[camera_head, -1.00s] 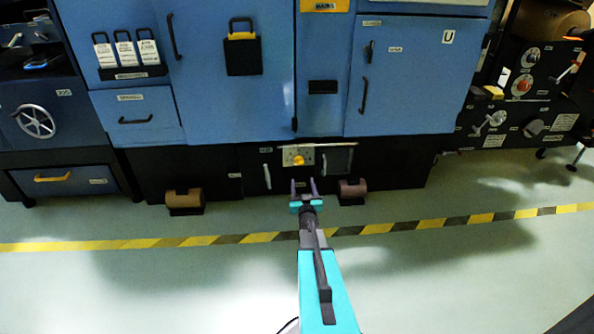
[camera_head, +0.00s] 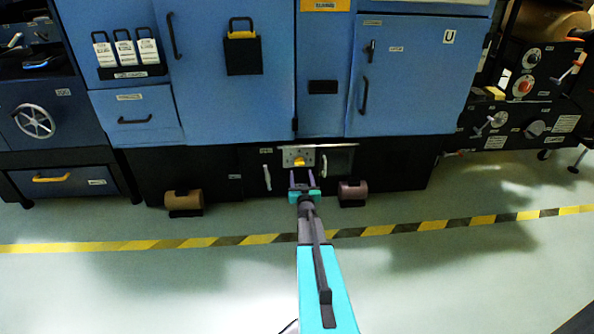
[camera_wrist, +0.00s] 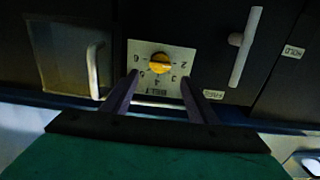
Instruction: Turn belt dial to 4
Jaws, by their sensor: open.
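The belt dial, a yellow knob (camera_wrist: 160,64), sits on a pale plate (camera_wrist: 137,48) printed with numbers including 2, 3, 4 and 5, upside down in the wrist view. I cannot tell which number the knob points at. In the head view the knob (camera_head: 299,161) is low on the black base of the blue cabinet. My gripper (camera_head: 301,173) is open and empty in front of it, just below it in the picture. In the wrist view its fingertips (camera_wrist: 159,76) lie on either side of the plate's lower part, apart from the knob.
A light handle (camera_wrist: 246,46) and a glazed panel with a handle (camera_wrist: 93,68) flank the plate. Two brown rolls, one left (camera_head: 184,200) and one right (camera_head: 352,190), stand near the base. The floor before the striped tape (camera_head: 200,242) is clear.

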